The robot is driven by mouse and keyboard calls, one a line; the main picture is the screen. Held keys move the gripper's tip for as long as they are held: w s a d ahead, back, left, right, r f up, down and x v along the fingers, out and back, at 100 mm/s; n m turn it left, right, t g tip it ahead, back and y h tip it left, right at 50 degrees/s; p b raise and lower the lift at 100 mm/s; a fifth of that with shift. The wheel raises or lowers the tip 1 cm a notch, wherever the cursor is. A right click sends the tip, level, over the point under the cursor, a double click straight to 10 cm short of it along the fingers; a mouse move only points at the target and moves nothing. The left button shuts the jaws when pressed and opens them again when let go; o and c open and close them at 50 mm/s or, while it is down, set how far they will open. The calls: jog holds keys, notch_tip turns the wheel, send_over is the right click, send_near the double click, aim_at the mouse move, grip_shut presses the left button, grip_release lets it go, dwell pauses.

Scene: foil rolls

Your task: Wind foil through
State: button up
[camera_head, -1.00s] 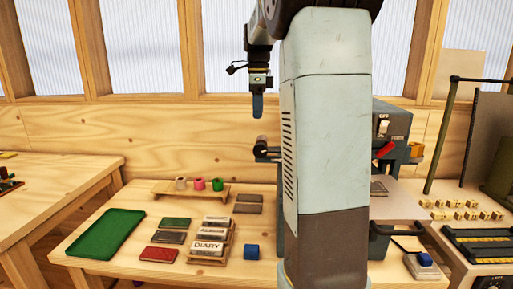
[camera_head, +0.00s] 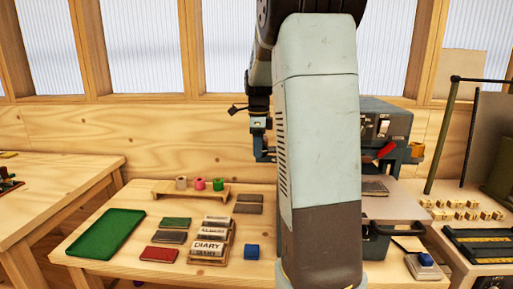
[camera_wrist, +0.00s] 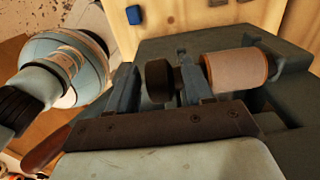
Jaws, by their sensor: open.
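The grey foil machine (camera_head: 392,122) stands on the table behind my arm, with a red-handled lever on its front. In the wrist view a pinkish-copper roll (camera_wrist: 235,69) sits on the machine's side. A dark round knob or spool end (camera_wrist: 158,80) lies to its left. My gripper (camera_wrist: 156,72) is open, with one finger on each side of the dark piece; I cannot tell whether they touch it. In the head view my gripper (camera_head: 263,156) is low at the machine's left side, and my arm hides part of the machine.
A wooden rack (camera_head: 160,190) holds a white roll (camera_head: 181,183), a pink roll (camera_head: 200,184) and a green roll (camera_head: 218,185). Small wooden blocks (camera_head: 470,214) lie at the right.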

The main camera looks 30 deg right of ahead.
jog(key=shift+c, duration=0.2)
grip_shut()
jog(key=shift+s+d+r+t+y, duration=0.1)
jog(key=shift+d+t+y, duration=0.05)
jog(key=shift+t+y, duration=0.4)
jog(key=shift+s+d+t+y, duration=0.1)
jog(key=shift+t+y, duration=0.25)
jog(key=shift+y, duration=0.3)
jog(key=shift+c, duration=1)
grip_release()
jog(key=shift+w, duration=0.1)
jog(key=shift+o, duration=1.2)
